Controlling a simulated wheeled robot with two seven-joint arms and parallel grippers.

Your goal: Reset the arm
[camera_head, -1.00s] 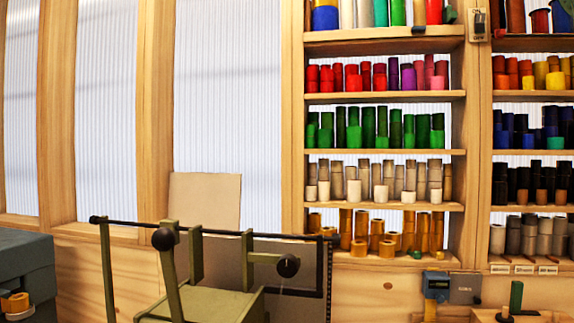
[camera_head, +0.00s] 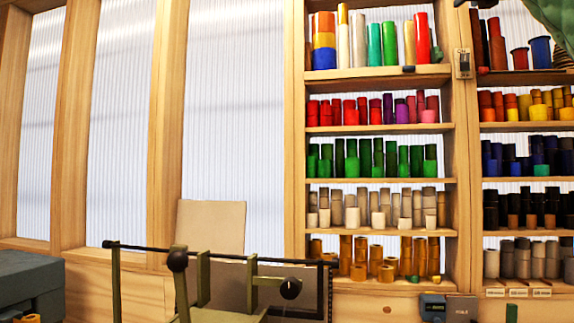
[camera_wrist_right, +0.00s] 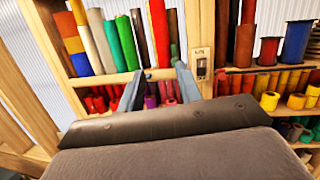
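My right gripper (camera_wrist_right: 158,82) shows in the right wrist view, with two blue-grey fingers standing apart and nothing between them. It points toward the shelf of coloured foil rolls (camera_wrist_right: 110,42). Its fingers overlap the view of the shelf edge, and I cannot tell the exact distance. In the head view I cannot make out the right fingertips clearly. My left gripper is not in view.
A wooden shelf unit (camera_head: 378,182) holds rows of coloured rolls, with another section to its right. A green metal frame with a black bar (camera_head: 215,252) stands below. A grey-blue box (camera_head: 30,278) is at the lower left.

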